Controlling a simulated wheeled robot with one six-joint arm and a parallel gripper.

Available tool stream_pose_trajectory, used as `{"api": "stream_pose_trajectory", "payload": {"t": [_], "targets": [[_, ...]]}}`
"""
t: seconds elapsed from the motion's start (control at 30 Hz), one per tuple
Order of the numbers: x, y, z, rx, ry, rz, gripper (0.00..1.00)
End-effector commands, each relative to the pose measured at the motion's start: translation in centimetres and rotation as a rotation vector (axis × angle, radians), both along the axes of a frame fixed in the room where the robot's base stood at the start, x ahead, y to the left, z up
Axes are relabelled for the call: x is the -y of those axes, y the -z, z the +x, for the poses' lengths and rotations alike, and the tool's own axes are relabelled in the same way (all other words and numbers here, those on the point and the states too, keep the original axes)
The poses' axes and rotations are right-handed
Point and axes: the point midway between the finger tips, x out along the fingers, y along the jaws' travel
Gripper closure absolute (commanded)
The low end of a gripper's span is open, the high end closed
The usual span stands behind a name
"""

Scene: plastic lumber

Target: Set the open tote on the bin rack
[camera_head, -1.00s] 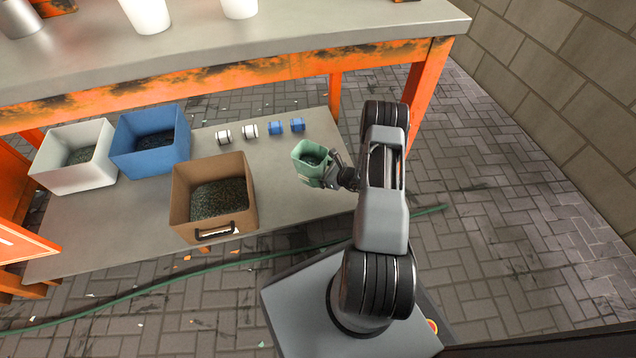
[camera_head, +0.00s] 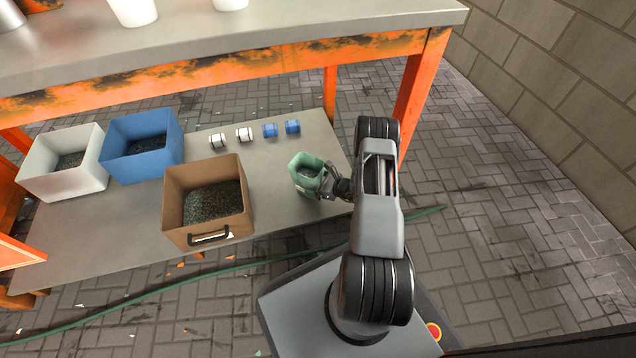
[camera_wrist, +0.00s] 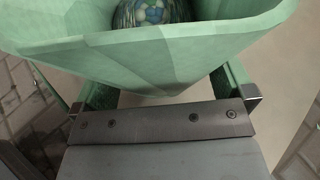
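The open tote, a small green faceted container (camera_head: 298,184), is at the right end of the low grey shelf (camera_head: 120,225), which I take as the bin rack. It has dark contents. My gripper (camera_head: 329,183) is at its right side. In the wrist view the tote's green wall (camera_wrist: 150,62) fills the top, with rounded multicoloured contents inside. My gripper's fingers (camera_wrist: 165,92) reach along both sides of the tote below its rim and appear shut on it. The tote's underside is hidden, so I cannot tell whether it touches the shelf.
A brown bin (camera_head: 207,236), blue bin (camera_head: 145,165) and white bin (camera_head: 65,182) stand left on the shelf. Several small white and blue cylinders (camera_head: 270,131) line its back. An orange table leg (camera_head: 421,95) stands right. A green hose (camera_head: 130,293) crosses the floor.

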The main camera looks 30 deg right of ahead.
Motion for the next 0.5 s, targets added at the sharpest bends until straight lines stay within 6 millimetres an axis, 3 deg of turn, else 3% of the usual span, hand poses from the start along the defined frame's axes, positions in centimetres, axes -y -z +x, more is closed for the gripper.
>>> {"api": "stream_pose_trajectory", "payload": {"t": [0.27,0.5], "targets": [[0.0,-0.4,0.0,0.000,0.000,0.000,0.00],[1.9,-2.1,-2.9,-0.001,0.005,0.001,0.00]]}}
